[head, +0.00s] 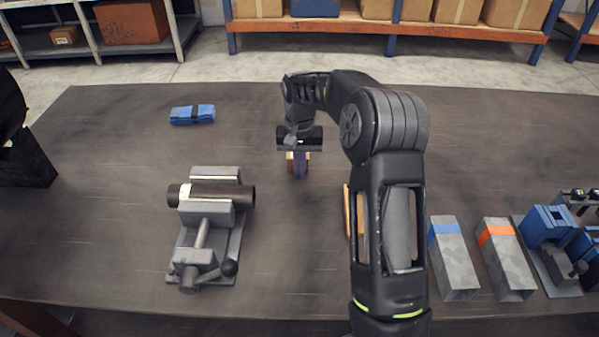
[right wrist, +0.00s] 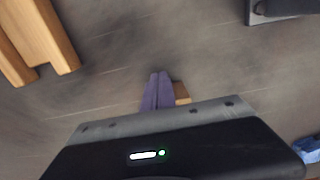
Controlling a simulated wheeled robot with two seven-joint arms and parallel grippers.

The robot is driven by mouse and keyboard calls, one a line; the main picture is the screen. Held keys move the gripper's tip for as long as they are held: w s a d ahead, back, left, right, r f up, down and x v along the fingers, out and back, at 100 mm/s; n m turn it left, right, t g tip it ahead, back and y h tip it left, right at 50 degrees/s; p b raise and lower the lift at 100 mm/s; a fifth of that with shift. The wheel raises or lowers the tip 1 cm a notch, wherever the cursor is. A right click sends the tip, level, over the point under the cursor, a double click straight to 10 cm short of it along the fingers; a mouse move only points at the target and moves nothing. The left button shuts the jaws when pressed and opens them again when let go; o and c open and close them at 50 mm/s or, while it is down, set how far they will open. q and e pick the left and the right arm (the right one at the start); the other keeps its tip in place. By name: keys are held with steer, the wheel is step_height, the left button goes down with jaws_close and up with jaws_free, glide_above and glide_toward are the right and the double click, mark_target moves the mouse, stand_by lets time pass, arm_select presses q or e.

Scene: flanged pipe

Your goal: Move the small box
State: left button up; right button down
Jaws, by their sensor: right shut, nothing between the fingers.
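The small box (head: 289,160) is a tan block on the dark table, mostly hidden behind my right gripper's purple fingers. In the right wrist view a brown corner of the box (right wrist: 182,93) shows just right of the fingers. My right gripper (head: 299,174) points down at the box; its fingers (right wrist: 160,75) are together with nothing between them. Whether they touch the box cannot be told. Of my left arm only dark parts show at the left edge, and its fingertips do not show.
Wooden pieces (right wrist: 40,35) lie partly behind my right arm. Two grey blocks (head: 453,258) (head: 507,260) and blue fixtures (head: 548,228) stand right.

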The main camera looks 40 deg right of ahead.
steer(key=shift+w+d+r, duration=0.25)
steer(key=shift+w+d, duration=0.05)
steer(key=shift+w, duration=0.1)
steer(key=w+d+p, duration=0.2)
steer(key=shift+w, duration=0.3)
steer(key=shift+w+d+f, duration=0.15)
steer(key=shift+w, duration=0.1)
steer(key=shift+s, duration=0.1)
